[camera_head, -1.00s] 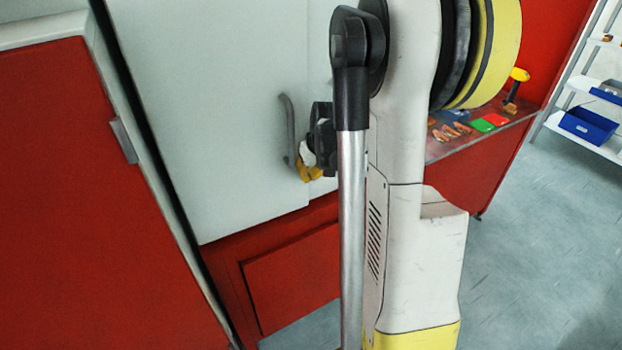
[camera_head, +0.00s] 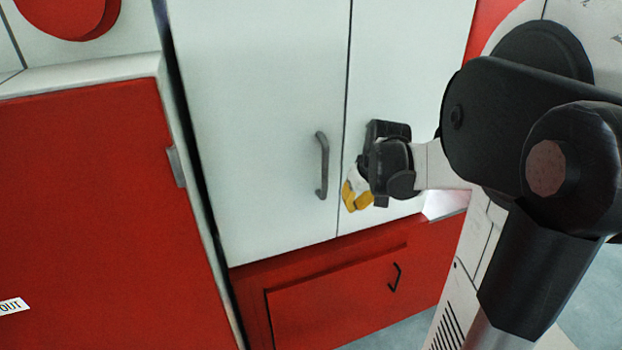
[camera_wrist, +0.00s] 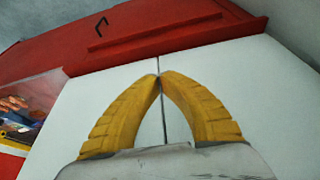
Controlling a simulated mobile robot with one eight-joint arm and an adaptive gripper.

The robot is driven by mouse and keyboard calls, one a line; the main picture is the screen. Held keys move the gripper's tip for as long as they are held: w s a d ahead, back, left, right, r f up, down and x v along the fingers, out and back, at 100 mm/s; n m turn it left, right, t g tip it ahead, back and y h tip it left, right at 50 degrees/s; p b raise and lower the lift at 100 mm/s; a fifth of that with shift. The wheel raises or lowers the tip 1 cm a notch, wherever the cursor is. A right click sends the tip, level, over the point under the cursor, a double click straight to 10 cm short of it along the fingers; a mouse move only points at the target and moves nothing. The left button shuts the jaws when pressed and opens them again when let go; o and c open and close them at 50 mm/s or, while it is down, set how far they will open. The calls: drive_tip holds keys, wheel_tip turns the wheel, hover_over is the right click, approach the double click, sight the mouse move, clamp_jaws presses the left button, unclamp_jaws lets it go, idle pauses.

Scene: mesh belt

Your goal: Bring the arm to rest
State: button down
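My gripper (camera_head: 356,197) has yellow fingers and hangs in front of the white cabinet doors in the head view, just right of the grey door handle (camera_head: 322,165). In the wrist view my gripper (camera_wrist: 159,78) shows its two ribbed fingers meeting at the tips, with only white door visible between them. It is shut and empty. My arm comes in from the right of the head view, bent at a large black joint. Whether the fingers touch the door cannot be told.
The white doors (camera_head: 262,90) are closed, with a seam between them. A red drawer front (camera_head: 345,300) with a black handle lies below. A red cabinet (camera_head: 90,200) stands at left. In the wrist view, small items (camera_wrist: 14,103) lie on a surface at left.

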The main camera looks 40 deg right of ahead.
drive_tip(key=s+a+f+n+t+b, duration=0.1)
drive_tip(key=s+a+f+b, duration=0.2)
drive_tip(key=a, duration=0.6)
drive_tip(key=s+a+f+n+t+b, duration=0.1)
drive_tip(key=s+a+f+b, duration=0.2)
drive_tip(key=a+b, duration=0.3)
drive_tip(key=s+a+f+n+y+b, duration=0.1)
drive_tip(key=s+a+f+b, duration=0.2)
drive_tip(key=a, duration=1)
drive_tip(key=shift+s+t+b, duration=0.4)
drive_tip(key=shift+s+b, duration=0.05)
drive_tip(key=shift+b, duration=0.65)
